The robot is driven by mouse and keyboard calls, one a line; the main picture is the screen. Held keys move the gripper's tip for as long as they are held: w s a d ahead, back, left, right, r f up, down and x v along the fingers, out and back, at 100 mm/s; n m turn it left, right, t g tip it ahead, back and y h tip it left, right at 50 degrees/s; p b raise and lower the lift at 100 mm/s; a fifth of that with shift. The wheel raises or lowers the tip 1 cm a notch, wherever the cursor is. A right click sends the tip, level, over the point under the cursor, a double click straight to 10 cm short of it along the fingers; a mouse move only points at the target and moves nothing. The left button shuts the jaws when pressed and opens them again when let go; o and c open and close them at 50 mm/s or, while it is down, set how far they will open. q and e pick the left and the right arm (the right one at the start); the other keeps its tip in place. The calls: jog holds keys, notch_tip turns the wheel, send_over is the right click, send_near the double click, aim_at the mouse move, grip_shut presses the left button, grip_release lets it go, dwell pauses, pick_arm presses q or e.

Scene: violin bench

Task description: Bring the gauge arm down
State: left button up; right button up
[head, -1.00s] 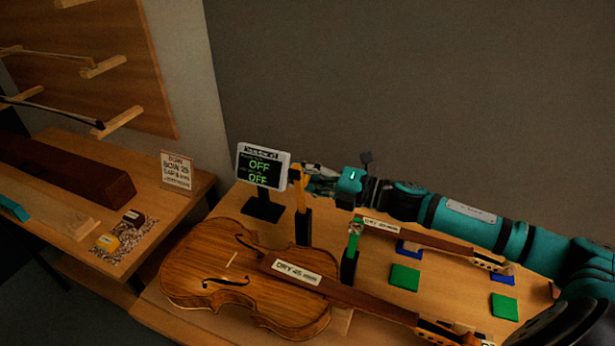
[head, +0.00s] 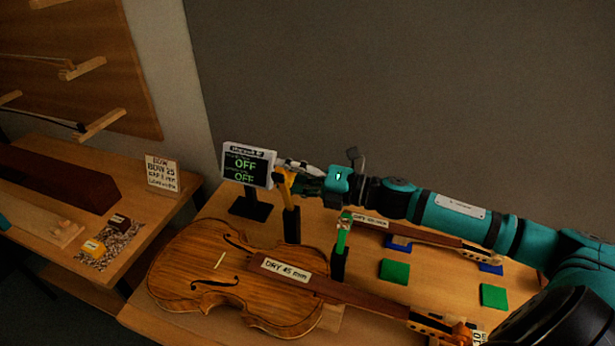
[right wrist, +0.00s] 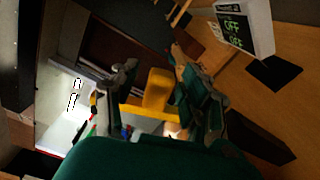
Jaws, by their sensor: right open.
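The yellow gauge arm (head: 286,186) stands upright on a black post (head: 292,225), just right of the display (head: 247,164), which reads OFF on two lines. My right gripper (head: 302,176) is level with the top of the yellow arm, reaching in from the right. In the right wrist view the open fingers of my right gripper (right wrist: 160,98) lie either side of the yellow arm (right wrist: 157,88). I cannot tell whether either finger touches it. A second arm, green (head: 343,232), stands on another black post (head: 339,262). My left gripper is not in view.
A violin (head: 215,280) labelled DRY 45 mm lies in front of the posts, its neck toward the right. Green pads (head: 394,270) and another violin neck (head: 425,240) lie under my right arm. A side bench (head: 120,232) with a bow sign (head: 162,172) is at left.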

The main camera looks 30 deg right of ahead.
jog(key=v, duration=1.1)
jog(key=shift+s+d, duration=0.3)
jog(key=shift+c, duration=0.4)
